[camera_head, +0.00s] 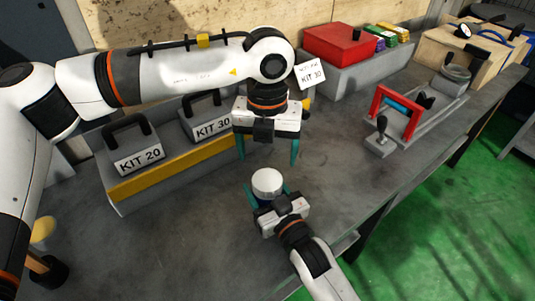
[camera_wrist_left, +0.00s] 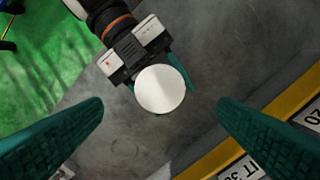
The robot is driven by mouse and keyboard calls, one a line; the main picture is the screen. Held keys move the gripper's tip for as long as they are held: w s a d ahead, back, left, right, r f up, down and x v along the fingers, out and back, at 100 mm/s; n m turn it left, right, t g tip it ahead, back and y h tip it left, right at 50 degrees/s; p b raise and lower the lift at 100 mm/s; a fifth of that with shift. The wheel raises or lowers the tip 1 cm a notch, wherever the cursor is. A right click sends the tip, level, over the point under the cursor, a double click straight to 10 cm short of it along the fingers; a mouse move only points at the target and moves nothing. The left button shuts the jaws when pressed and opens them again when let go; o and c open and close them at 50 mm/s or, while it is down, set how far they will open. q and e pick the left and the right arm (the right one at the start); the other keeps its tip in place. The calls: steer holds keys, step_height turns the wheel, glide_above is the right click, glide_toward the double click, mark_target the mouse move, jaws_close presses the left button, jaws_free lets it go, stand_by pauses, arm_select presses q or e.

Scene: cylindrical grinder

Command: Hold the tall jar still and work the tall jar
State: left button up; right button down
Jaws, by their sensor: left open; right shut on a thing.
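The tall jar (camera_head: 267,183) shows a round white lid and stands on the grey bench in the middle of the head view. Its lid also shows from above in the left wrist view (camera_wrist_left: 160,90). My right gripper (camera_head: 267,197) is shut on the jar's body below the lid, from the near side. My left gripper (camera_head: 268,150) is open and empty, above and behind the jar, fingers pointing down. In the left wrist view its two green fingers (camera_wrist_left: 160,120) are spread wide on either side of the lid, apart from it. Most of the jar's body is hidden.
A grey rack with a yellow front (camera_head: 175,172) holds KIT 20 and KIT 30 boxes behind the jar. A red box (camera_head: 338,45) stands farther back. A red-framed fixture (camera_head: 398,108) stands at right. The bench (camera_head: 335,195) right of the jar is clear.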

mark_target(267, 179)
arm_select(q)
steer(key=shift+f, duration=0.1)
steer(key=shift+f, duration=3.95)
steer(key=shift+c, duration=0.2)
steer(key=c, duration=0.9)
steer(key=m, duration=0.3)
steer(key=shift+c, duration=0.2)
steer(key=o, duration=1.1)
